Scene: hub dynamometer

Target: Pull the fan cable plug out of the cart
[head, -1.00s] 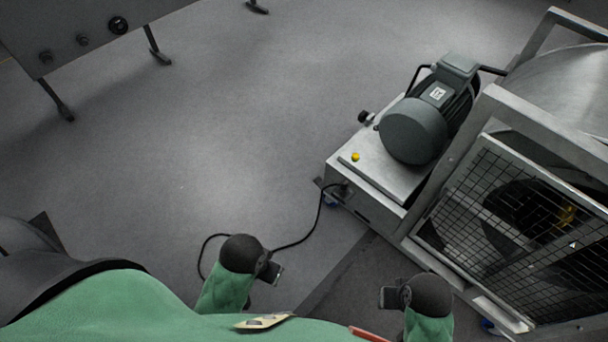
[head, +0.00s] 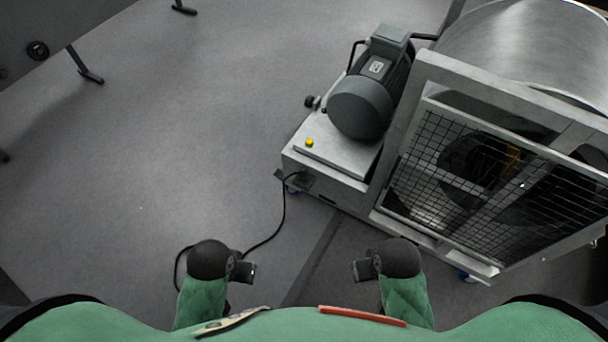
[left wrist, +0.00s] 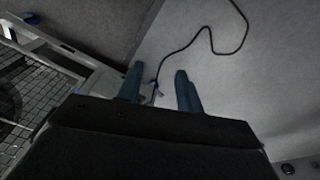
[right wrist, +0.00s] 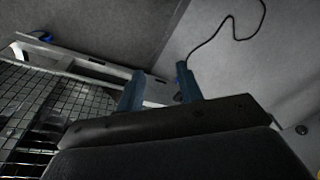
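The grey metal fan cart (head: 335,185) stands at the right in the head view. The black fan cable (head: 283,205) runs from the low left end of the cart down to the floor and loops behind my left gripper. The plug end at the dark socket area (head: 302,179) is too small to make out clearly. My left gripper (head: 252,271) and right gripper (head: 357,270) are both in front of the cart, apart from it and empty. In the left wrist view (left wrist: 160,85) and the right wrist view (right wrist: 160,84) the blue fingers stand apart. The cable (left wrist: 210,38) lies beyond them.
A motor (head: 362,105) and a yellow button (head: 309,142) sit on top of the cart. A mesh guard (head: 440,165) covers the fan at the right. A grey panel on legs (head: 60,35) stands at the upper left. The floor between is clear.

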